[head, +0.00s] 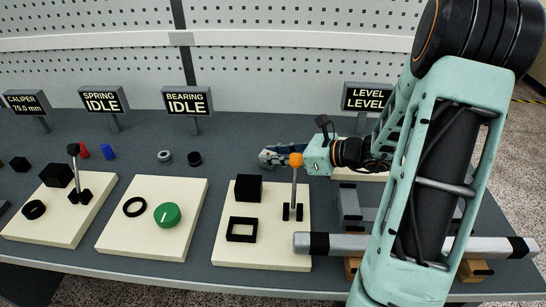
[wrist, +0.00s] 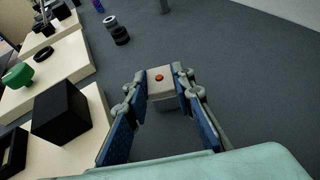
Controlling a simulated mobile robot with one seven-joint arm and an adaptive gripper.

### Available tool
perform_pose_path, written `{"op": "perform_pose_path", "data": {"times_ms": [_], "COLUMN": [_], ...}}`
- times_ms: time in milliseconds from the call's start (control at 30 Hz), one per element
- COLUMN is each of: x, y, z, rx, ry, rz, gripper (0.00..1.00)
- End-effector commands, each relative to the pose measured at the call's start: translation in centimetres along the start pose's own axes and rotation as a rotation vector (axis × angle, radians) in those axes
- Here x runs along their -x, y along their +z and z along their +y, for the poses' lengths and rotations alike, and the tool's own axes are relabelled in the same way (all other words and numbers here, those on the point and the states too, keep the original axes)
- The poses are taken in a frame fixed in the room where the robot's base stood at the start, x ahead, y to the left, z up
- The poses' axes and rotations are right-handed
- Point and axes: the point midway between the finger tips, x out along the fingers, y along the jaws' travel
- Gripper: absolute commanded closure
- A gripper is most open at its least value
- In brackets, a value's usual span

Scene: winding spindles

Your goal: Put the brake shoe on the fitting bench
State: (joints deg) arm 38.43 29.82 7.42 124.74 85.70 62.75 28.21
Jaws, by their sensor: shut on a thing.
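My gripper (head: 268,157) is low over the dark grey worktop (head: 235,135), behind the pale board with the lever. In the wrist view, its two blue-padded fingers (wrist: 163,82) are shut on a small light grey block (wrist: 163,97) with an orange-red dot on top. This block may be the brake shoe; no label shows. Its underside is hidden, so I cannot tell whether it touches the worktop. In the head view the block is not clearly visible. No surface is labelled as the fitting bench.
A lever with an orange knob (head: 296,160) stands close in front of my gripper. A black cube (head: 248,188) and black frame (head: 242,229) share its board. A green knob (head: 168,214) is further left. Two small rings (head: 195,159) lie left of my gripper. A grey bar (head: 330,243) lies front right.

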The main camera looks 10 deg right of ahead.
Motion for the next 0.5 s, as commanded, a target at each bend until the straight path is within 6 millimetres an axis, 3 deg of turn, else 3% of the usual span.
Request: {"op": "perform_pose_path", "data": {"times_ms": [367,400,500], "x": [-0.29,-0.27,-0.24], "y": [-0.65,-0.6,-0.54], "z": [0.01,0.0,0.01], "rx": [0.001,0.001,0.001], "ry": [0.0,0.0,0.0], "rz": [-0.001,-0.001,-0.001], "gripper": [1.0,0.75,0.64]}}
